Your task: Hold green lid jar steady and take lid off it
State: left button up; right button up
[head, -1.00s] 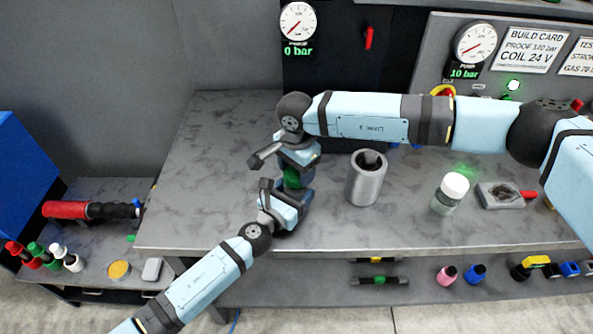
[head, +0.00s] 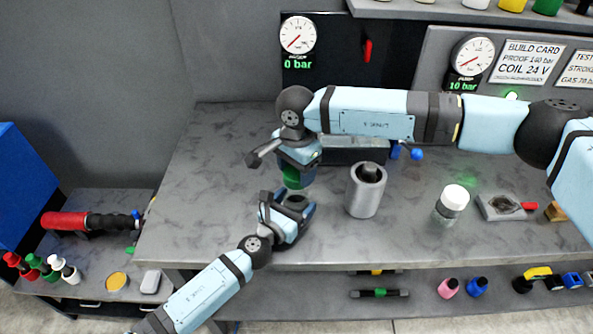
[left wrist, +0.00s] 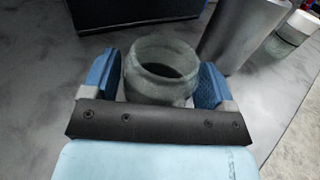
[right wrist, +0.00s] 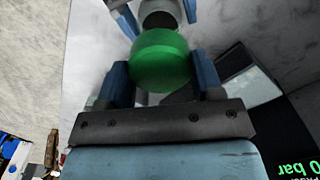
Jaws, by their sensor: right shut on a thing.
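The green lid (head: 292,179) is held by my right gripper (head: 295,165), apart from and above the jar. In the right wrist view the lid (right wrist: 160,60) sits between the two blue fingers. The clear glass jar (left wrist: 160,82) stands upright on the bench, its mouth open and dark inside. In the head view my left gripper (head: 288,212) hides most of the jar.
A grey metal cylinder (head: 365,195) stands just right of the jar. A white-capped jar (head: 451,203) and a grey tray (head: 498,207) are further right. A dark box (head: 355,150) lies behind the cylinder. The bench's left part (head: 200,190) is clear.

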pick_arm(q)
jog(key=shift+o, duration=1.3)
